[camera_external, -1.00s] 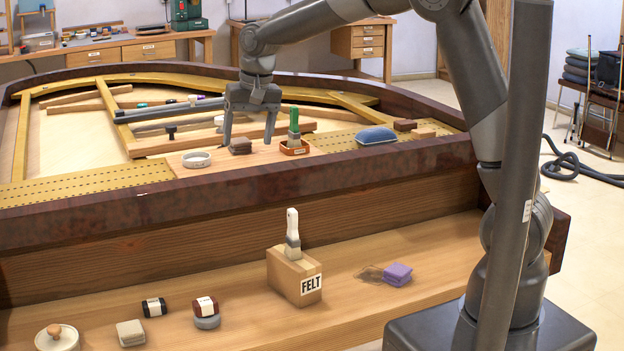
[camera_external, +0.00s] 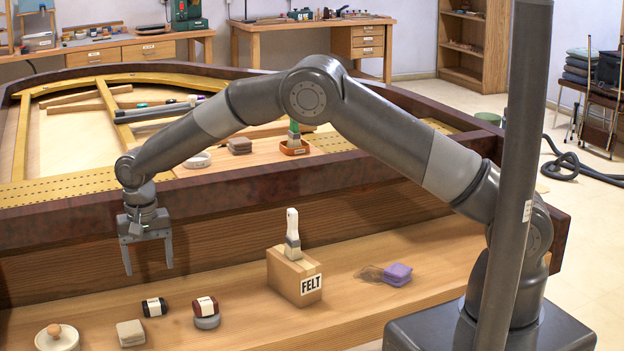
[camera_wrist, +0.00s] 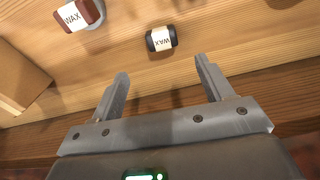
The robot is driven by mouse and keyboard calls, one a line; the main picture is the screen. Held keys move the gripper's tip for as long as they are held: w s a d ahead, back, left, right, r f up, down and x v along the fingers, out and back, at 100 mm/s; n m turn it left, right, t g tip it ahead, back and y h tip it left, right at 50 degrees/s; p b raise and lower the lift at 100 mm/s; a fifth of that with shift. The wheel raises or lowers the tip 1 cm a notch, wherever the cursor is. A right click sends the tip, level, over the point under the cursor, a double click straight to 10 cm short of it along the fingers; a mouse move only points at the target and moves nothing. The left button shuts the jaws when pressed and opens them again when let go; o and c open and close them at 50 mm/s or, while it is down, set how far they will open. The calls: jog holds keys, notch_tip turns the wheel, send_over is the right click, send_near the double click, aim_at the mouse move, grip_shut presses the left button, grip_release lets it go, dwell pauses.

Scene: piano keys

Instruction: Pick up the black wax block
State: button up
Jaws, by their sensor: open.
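The black wax block (camera_external: 154,307) lies on the wooden shelf in front of the piano case, with a white label band around it. In the wrist view the black wax block (camera_wrist: 161,39) shows just beyond the fingertips, between their lines, with "WAX" on its label. My gripper (camera_external: 148,272) hangs above and behind the block with its fingers pointing down. It is open and empty, and in the wrist view both fingers (camera_wrist: 163,75) are apart. A brown wax block (camera_external: 205,306) with a white label sits on a round grey piece to the right of the black one.
A beige block (camera_external: 130,333) and a lidded round pot (camera_external: 57,338) stand at the front left. The FELT block (camera_external: 293,276) with a brush (camera_external: 292,232) stands to the right, and a purple block (camera_external: 397,274) farther right. The piano rim (camera_external: 60,215) rises behind the shelf.

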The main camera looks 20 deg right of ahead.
aim_at(153, 302)
jog(key=f, duration=0.9)
jog(key=shift+a+f, duration=0.2)
jog(key=shift+f, duration=0.05)
jog(key=shift+s, duration=0.1)
jog(key=shift+c, duration=0.4)
jog(key=c, duration=1)
